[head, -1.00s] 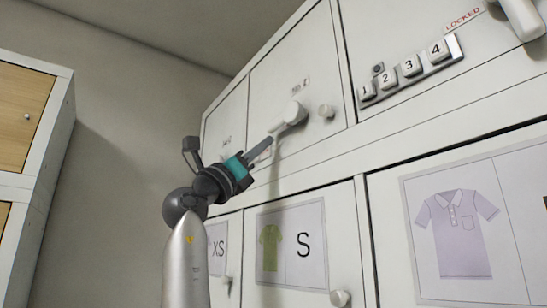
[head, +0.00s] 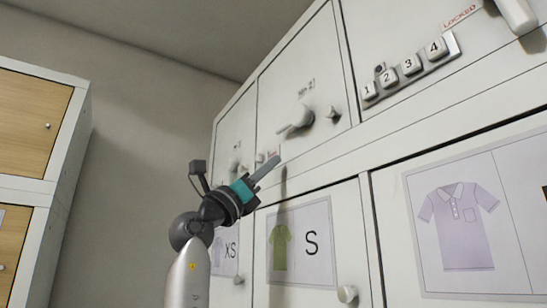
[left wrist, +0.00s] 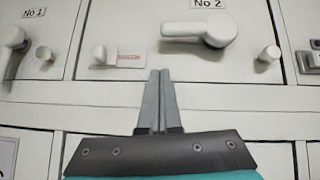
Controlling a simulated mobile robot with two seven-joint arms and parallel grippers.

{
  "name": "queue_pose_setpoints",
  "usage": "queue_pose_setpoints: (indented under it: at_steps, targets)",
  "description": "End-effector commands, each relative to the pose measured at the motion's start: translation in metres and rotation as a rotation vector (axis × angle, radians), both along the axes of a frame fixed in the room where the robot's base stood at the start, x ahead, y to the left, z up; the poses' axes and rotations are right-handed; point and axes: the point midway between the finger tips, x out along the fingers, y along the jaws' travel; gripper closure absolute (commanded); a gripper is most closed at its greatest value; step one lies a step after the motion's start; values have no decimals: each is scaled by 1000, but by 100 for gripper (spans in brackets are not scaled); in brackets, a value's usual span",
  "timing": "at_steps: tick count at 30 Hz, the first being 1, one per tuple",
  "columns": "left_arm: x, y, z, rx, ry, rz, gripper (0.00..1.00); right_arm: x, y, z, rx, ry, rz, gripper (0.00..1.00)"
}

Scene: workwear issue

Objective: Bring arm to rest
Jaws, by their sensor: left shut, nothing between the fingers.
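My left gripper (head: 276,161) is shut and empty in front of the white lockers, below the door marked No 2. In the left wrist view its closed fingertips (left wrist: 160,75) point up at the lower part of that door. The door's white lever handle (head: 298,121) lies nearly level above the fingertips, apart from them; it also shows in the left wrist view (left wrist: 205,33). A small white latch (left wrist: 117,60) with a red label sits left of the fingertips. My right gripper is not in view.
A round knob (head: 333,114) is right of the lever. A keypad (head: 411,66) numbered 1 to 4 is at upper right, near a LOCKED label. Lower doors carry XS and S shirt cards (head: 300,241). A wood-fronted cabinet (head: 36,112) stands left, with bare wall between.

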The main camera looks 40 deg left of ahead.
Motion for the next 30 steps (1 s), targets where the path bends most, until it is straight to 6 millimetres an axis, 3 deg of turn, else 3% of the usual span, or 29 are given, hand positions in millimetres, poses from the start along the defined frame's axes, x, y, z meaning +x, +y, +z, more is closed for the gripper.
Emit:
queue_pose_setpoints:
  at_steps: [1,6,13,25,30]
  targets:
    - [-11,4,-12,4,-7,7,100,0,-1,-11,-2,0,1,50]
    - [-35,14,-37,2,-6,8,100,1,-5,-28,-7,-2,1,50]
    - [-56,23,-58,2,-5,4,100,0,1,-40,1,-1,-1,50]
    - [-61,24,-62,1,-6,-2,100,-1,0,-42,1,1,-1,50]
    - [-51,1,-79,-21,-31,-96,100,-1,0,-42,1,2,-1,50]
